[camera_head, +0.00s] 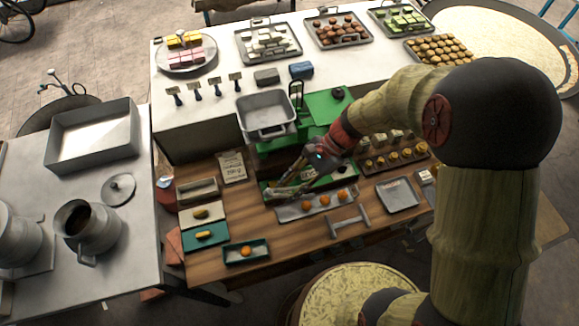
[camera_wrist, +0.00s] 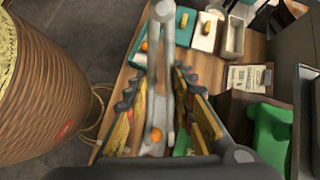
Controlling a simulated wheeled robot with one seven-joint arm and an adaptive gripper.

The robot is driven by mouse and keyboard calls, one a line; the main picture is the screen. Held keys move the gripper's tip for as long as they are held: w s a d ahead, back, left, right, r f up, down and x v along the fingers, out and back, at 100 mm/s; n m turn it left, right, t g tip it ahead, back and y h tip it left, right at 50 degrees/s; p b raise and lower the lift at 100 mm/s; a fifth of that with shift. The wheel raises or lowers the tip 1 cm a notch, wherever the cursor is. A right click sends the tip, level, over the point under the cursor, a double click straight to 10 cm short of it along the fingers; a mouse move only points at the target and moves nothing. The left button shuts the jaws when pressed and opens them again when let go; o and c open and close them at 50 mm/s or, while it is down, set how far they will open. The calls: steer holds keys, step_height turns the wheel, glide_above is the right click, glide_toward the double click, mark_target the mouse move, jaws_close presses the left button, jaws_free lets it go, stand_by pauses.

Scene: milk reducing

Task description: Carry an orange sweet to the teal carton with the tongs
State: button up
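The teal carton (camera_head: 232,260) stands near the table's front left with one orange sweet (camera_head: 246,251) in it. It shows partly in the wrist view (camera_wrist: 138,60), left of the tongs. Several orange sweets (camera_head: 325,200) lie on a grey tray (camera_head: 288,215); one sweet (camera_wrist: 156,136) shows between my fingers in the wrist view, below the tongs. The metal tongs (camera_wrist: 166,75) run between the fingers of my gripper (camera_wrist: 163,95), which appears closed around their arms. In the head view, my gripper (camera_head: 300,172) is above the grey tray's left part. No sweet is visible in the tongs' grip.
A teal board (camera_head: 218,240) with a yellow sweet and a pale board (camera_head: 190,217) lie left of the tongs. A green scale-like stand (camera_head: 318,108) is behind my gripper. A grey rack (camera_head: 348,222) and a square tray (camera_head: 398,196) stand right. Bare wood lies between carton and rack.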

steer(key=shift+s, duration=0.15)
step_height(320, 180, down, 10)
steer(key=b, duration=0.7)
steer(key=shift+b, duration=0.3)
steer(key=shift+o, duration=0.4)
steer(key=shift+c, duration=0.7)
